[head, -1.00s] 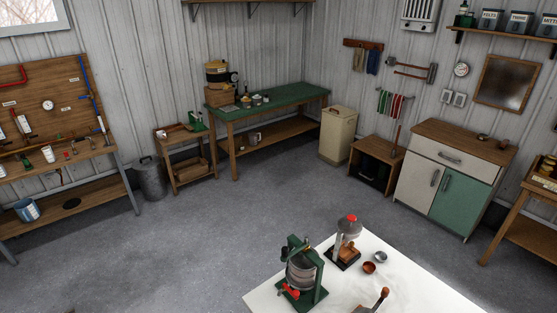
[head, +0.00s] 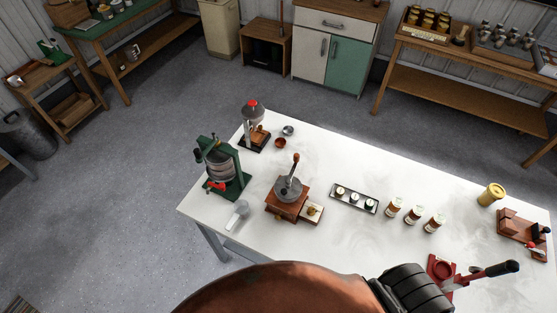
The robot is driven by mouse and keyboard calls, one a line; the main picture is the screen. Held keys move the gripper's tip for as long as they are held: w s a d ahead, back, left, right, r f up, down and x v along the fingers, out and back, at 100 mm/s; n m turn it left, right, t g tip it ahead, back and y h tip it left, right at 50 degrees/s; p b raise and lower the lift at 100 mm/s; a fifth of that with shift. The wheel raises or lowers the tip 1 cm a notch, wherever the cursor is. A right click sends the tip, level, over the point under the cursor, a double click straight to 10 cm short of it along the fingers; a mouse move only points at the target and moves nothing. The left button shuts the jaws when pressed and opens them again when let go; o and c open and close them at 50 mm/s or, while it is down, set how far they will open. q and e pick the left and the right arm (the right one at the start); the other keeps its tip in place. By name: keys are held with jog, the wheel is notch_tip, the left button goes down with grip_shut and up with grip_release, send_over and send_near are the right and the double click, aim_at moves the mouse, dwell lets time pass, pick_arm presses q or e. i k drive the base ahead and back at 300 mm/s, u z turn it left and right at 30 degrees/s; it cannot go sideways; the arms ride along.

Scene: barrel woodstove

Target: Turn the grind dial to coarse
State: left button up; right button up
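On the white table (head: 330,170) stands a wooden hand grinder (head: 287,206) with a grey domed top and a crank (head: 294,165) ending in a wooden knob. Its small drawer (head: 313,212) sticks out to the right. A second grinder-like device (head: 253,125), with a glass top, red cap and dark base, stands behind it to the left. I cannot make out a grind dial or its setting on either device. Neither gripper can be made out. A large copper-coloured rounded shape and a black ribbed part fill the bottom edge and hide the near table.
A green press (head: 224,172) stands at the left table edge, with a pale scoop (head: 237,215) in front. Right of the grinder are a dish tray (head: 336,199), several jars (head: 413,214), a yellow tin (head: 491,194) and a red lever device (head: 440,268). Grey floor is open at left.

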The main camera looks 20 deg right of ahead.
aim_at(311, 211)
jog(key=z, duration=0.75)
jog(key=k, duration=0.25)
jog(key=z, duration=0.6)
jog(key=i, duration=0.4)
jog(key=u, duration=0.05)
jog(key=k, duration=0.35)
jog(key=z, duration=0.35)
